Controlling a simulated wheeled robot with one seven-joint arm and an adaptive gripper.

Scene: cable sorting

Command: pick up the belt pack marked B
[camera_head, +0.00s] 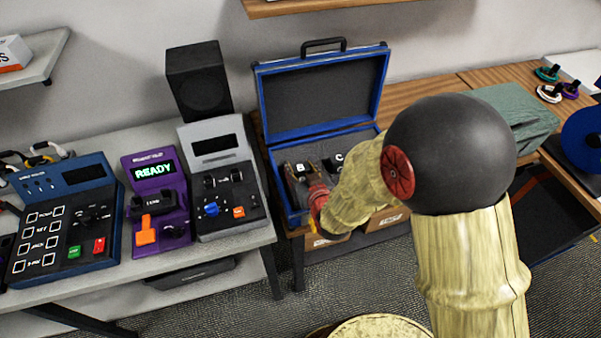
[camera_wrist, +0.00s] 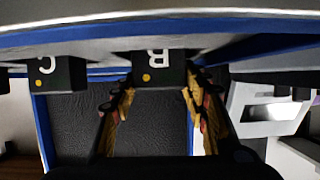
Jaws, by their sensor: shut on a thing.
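The belt pack marked B (camera_head: 299,169) is a small black box with a white letter, in the open blue case (camera_head: 282,194). In the wrist view the belt pack B (camera_wrist: 158,70) sits between the two fingers of my gripper (camera_wrist: 158,98), its letter upside down and a yellow dot beside it. My gripper (camera_head: 317,195) is shut on it at the case's left side. The belt pack marked C (camera_head: 338,160) stands to its right in the head view; it also shows in the wrist view (camera_wrist: 57,73). I cannot tell whether B touches the case floor.
The case's raised lid (camera_head: 322,95) stands behind the packs. A grey device (camera_head: 222,178) and a purple device reading READY (camera_head: 155,203) stand on the table at left. A black speaker (camera_head: 198,80) is behind them. A green cloth (camera_head: 515,115) lies on the wooden bench at right.

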